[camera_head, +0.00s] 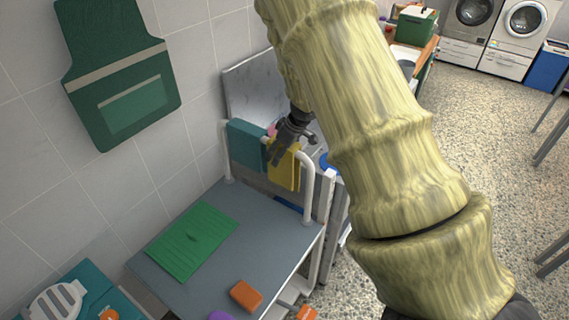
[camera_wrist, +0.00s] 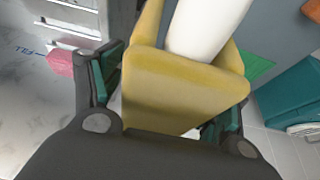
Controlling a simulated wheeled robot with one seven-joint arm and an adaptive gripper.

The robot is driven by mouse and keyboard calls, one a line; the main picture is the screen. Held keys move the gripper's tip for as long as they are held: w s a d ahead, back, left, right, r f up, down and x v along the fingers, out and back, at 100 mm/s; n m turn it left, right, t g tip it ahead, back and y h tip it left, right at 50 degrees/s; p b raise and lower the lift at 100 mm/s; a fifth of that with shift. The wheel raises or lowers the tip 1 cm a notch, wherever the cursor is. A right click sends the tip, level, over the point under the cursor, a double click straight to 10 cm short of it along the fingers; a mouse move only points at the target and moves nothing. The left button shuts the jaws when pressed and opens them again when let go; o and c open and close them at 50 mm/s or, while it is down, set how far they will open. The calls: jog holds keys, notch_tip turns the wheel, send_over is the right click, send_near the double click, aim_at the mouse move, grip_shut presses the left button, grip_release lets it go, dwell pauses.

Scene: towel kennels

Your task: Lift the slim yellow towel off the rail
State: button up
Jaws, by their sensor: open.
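The slim yellow towel (camera_head: 286,169) hangs folded over the white rail (camera_head: 303,158), to the right of a teal towel (camera_head: 246,145). My gripper (camera_head: 277,158) is at the top of the yellow towel in the head view. In the wrist view the yellow towel (camera_wrist: 180,88) fills the middle and drapes over the thick white rail (camera_wrist: 208,25). My gripper (camera_wrist: 162,105) is open, with one finger to the left of the towel and one to the right. The lower part of the right finger is partly hidden by the towel.
Below the rail is a grey table top (camera_head: 205,275) with a green mat (camera_head: 192,240) and an orange block (camera_head: 245,295). A green apron (camera_head: 118,75) hangs on the tiled wall. In the wrist view a pink object (camera_wrist: 60,62) lies left of my gripper.

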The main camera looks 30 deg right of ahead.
jog(key=shift+c, duration=0.4)
jog(key=c, duration=1.2)
jog(key=shift+c, duration=0.2)
